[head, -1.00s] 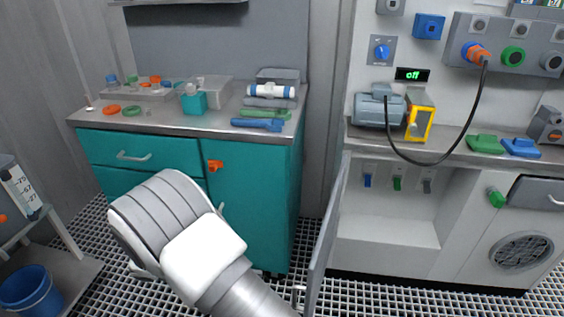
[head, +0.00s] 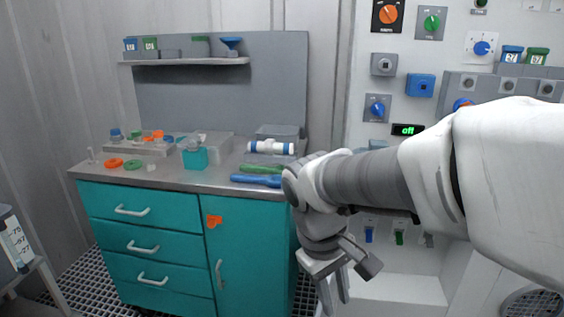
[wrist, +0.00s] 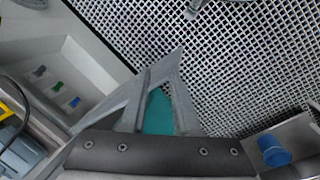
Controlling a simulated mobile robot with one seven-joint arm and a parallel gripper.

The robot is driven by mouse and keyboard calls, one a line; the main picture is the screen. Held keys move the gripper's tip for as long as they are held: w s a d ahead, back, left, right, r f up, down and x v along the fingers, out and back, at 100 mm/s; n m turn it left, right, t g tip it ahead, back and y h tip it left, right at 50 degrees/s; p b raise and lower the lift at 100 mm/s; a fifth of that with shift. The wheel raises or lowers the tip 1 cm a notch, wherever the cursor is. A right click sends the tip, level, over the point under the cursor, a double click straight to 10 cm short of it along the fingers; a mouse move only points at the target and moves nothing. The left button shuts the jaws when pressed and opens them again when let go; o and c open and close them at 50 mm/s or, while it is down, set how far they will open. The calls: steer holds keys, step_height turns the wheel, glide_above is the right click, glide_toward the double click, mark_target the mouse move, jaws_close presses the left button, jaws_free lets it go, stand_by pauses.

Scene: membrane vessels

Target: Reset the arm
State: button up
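My gripper (head: 336,302) hangs low in the head view, in front of the right side of the teal cabinet (head: 248,245), pointing down. Its two fingers stand apart with nothing seen between them. My bent arm crosses the right half of the head view and hides part of the white wall panel and its bench. In the wrist view the gripper fingers (wrist: 164,72) show over the floor grating, with a strip of teal behind the gap.
The cabinet's grey top (head: 212,182) holds a blue tool (head: 256,180), a white-and-blue cylinder (head: 270,147) and a teal container (head: 195,157). A shelf (head: 185,62) hangs above. A blue bucket (wrist: 273,150) shows in the wrist view. Open grating (wrist: 250,65) lies below.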

steer(key=s+d+r+m+t+y, duration=0.3)
steer(key=s+d+r+m+t, duration=0.2)
steer(key=s+m, duration=0.15)
step_height(320, 180, up, 23)
steer(key=s+p, duration=0.1)
steer(key=p, duration=2.1)
steer(key=shift+d+f+p, duration=0.15)
steer(key=shift+p, duration=0.15)
steer(key=shift+s+n, duration=0.1)
steer(key=shift+n, duration=0.15)
